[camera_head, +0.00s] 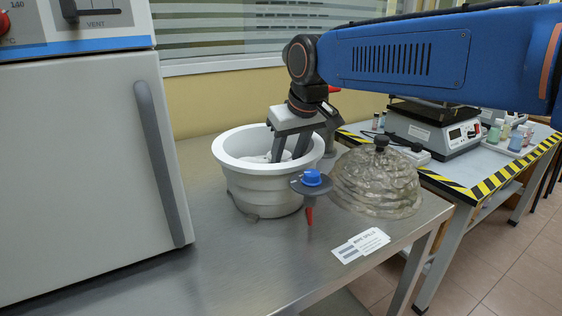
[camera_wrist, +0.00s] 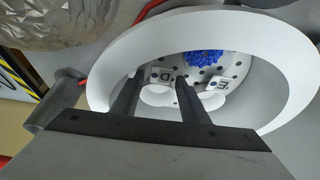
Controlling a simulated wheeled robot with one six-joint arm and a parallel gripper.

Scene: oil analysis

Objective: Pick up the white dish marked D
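The white dish marked D (camera_wrist: 157,96) sits inside the white bowl-shaped vessel (camera_wrist: 275,30), on a perforated plate (camera_wrist: 232,68). Its D tag shows between my fingertips in the wrist view. My gripper (camera_wrist: 159,80) reaches down into the vessel, fingers apart, one on each side of dish D; I cannot tell whether they touch it. A second white dish marked E (camera_wrist: 212,97) is just right of the right finger, partly hidden by it. In the head view, my gripper (camera_head: 290,156) is inside the vessel (camera_head: 262,183), whose near wall hides the dishes' lower parts.
A blue-capped valve (camera_head: 312,178) juts from the vessel's front right. A clear ribbed lid (camera_head: 375,185) lies right of it, near the table edge. A paper label (camera_head: 361,245) lies in front. A grey cabinet (camera_head: 85,180) stands left.

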